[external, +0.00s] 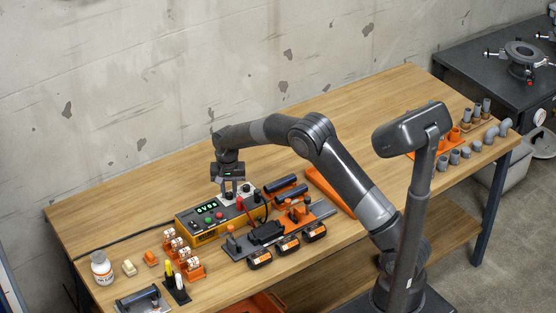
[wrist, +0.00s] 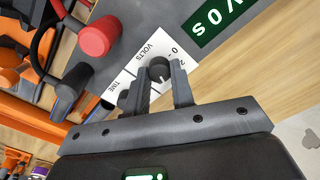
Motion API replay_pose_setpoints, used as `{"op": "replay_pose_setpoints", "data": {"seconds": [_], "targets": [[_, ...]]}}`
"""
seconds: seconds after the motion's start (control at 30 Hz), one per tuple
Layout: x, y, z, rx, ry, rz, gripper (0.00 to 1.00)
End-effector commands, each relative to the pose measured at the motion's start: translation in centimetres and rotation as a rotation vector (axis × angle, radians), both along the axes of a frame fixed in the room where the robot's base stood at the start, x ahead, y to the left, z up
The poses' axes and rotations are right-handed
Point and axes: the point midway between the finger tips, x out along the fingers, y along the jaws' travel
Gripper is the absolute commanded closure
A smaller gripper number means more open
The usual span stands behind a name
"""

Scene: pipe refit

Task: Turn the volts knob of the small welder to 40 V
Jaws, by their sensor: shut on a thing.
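The small welder (external: 209,233) stands on the wooden bench, orange-yellow with a grey top panel. Its green display (external: 206,209) seems to read 0V0S; part of it also shows in the wrist view (wrist: 212,22). The dark round volts knob (wrist: 159,68) sits on a white plate marked VOLTS. My gripper (wrist: 161,76) points down with its two fingers shut on this knob, one on each side. In the external view my gripper (external: 235,187) hides most of the knob. The pointer's exact setting is too small to tell.
A second dark knob (wrist: 124,97) by the TIME label is close beside a finger. A red plug (wrist: 98,37) and a black plug (wrist: 72,88) with cables stand near.

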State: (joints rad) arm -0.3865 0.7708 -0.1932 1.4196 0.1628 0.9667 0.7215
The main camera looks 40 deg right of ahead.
Motion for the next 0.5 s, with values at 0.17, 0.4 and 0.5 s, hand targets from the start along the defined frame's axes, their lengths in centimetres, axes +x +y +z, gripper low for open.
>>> {"op": "replay_pose_setpoints", "data": {"seconds": [0.17, 0.4, 0.5], "targets": [[-0.03, 0.01, 0.02, 0.000, 0.000, -0.140, 1.00], [-0.06, 0.02, 0.02, 0.001, 0.001, -0.280, 1.00], [-0.06, 0.04, 0.02, 0.000, 0.001, -0.318, 1.00]]}}
